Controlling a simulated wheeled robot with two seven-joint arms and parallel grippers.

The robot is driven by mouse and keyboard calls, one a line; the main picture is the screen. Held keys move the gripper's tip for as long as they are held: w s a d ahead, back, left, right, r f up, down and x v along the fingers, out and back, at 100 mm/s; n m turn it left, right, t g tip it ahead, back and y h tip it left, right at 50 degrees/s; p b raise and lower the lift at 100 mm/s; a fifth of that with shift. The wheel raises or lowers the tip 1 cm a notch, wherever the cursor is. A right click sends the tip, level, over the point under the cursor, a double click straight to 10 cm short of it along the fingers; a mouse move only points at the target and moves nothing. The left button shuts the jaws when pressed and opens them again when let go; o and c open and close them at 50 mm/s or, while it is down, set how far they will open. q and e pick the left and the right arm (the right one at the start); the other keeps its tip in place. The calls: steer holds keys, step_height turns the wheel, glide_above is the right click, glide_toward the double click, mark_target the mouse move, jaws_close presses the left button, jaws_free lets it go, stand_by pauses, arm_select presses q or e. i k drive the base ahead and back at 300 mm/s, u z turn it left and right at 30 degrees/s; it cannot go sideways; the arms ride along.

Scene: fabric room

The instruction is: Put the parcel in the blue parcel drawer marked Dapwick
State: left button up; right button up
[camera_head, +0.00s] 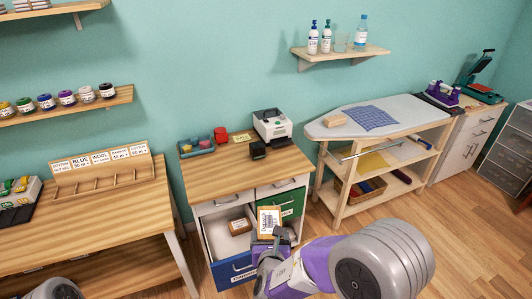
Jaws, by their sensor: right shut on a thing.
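A parcel (268,218) with a brown edge and a large white label is held upright in my right gripper (270,239), which is shut on it. It is near the right side of the open blue drawer (231,268), in front of the cabinet. Whether it is over the drawer or beside it is hard to tell. The drawer front has a white label too small to read. Inside the drawer lies another small brown parcel (239,226) with a white label. My left gripper is out of view; only a grey part of my left arm shows at the bottom left.
The cabinet top (222,172) carries a blue tray (195,147), a label printer (272,126) and a small black device (258,151). An ironing table (410,113) stands right, a wooden desk (120,212) left.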

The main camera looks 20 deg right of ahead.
mark_target(235, 248)
steer(key=z, duration=0.45)
steer(key=i, duration=1.6)
steer(key=u, duration=1.05)
